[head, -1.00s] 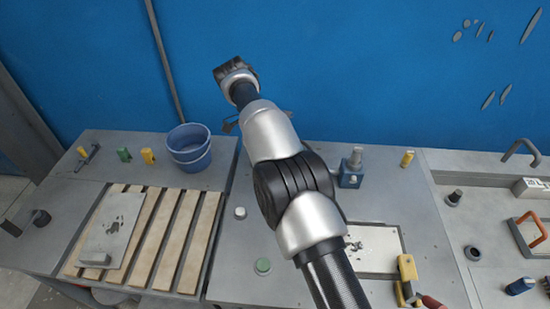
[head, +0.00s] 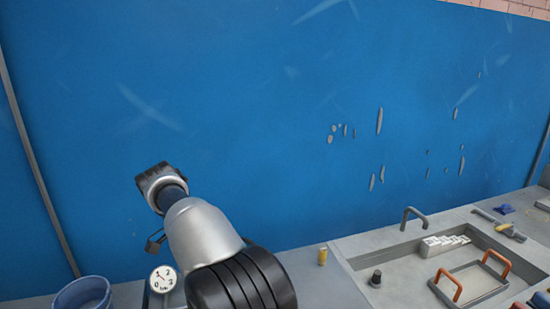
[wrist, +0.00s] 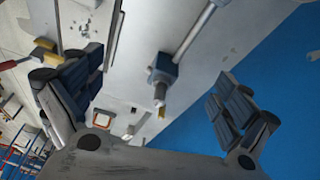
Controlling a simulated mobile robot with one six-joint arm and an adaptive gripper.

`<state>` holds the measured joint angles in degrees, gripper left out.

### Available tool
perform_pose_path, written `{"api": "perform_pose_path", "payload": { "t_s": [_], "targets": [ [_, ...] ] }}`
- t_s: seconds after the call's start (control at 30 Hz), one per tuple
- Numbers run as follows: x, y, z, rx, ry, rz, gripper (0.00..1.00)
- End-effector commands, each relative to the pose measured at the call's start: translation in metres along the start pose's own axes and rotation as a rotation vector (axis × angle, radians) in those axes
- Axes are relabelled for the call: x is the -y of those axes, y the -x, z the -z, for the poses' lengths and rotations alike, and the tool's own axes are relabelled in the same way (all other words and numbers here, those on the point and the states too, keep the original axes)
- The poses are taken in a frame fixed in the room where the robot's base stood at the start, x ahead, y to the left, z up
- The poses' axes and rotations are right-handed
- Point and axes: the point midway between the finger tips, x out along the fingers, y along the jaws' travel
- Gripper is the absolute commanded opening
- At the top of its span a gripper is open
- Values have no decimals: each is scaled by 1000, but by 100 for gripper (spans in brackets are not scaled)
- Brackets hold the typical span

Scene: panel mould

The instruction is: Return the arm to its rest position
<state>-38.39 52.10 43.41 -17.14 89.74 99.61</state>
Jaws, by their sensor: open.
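My arm reaches up from the bottom of the head view in front of the blue wall. My gripper (wrist: 158,78) shows in the wrist view with its two dark-padded fingers spread wide and nothing between them touching either pad. In the head view it is mostly hidden behind my wrist, and only a small dark finger part (head: 155,243) shows. Beyond the fingers in the wrist view are the grey bench top (wrist: 135,60) and a blue fitting with a rod (wrist: 162,70), apart from the gripper.
The blue wall (head: 270,130) stands behind the bench. A blue bucket (head: 82,294), a round dial (head: 163,279) and a yellow piece (head: 322,256) are near the arm.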

Motion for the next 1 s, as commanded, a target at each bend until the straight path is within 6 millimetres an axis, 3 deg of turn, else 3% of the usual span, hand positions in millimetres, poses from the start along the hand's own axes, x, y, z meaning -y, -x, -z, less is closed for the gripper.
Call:
{"api": "perform_pose_path", "payload": {
  "t_s": [0.03, 0.2, 0.4, 0.5, 0.73, 0.9, 1.0],
  "targets": [
    [-13, 17, 28, 19, 40, 14, 96],
    [-64, 52, 94, 66, 210, 69, 96],
    [-146, 77, 150, 90, 401, 153, 96],
    [-192, 81, 167, 88, 492, 199, 96],
    [-302, 71, 178, 44, 691, 301, 96],
    [-372, 46, 164, -20, 827, 362, 96],
    [-401, 28, 153, -60, 892, 385, 96]
  ]
}}
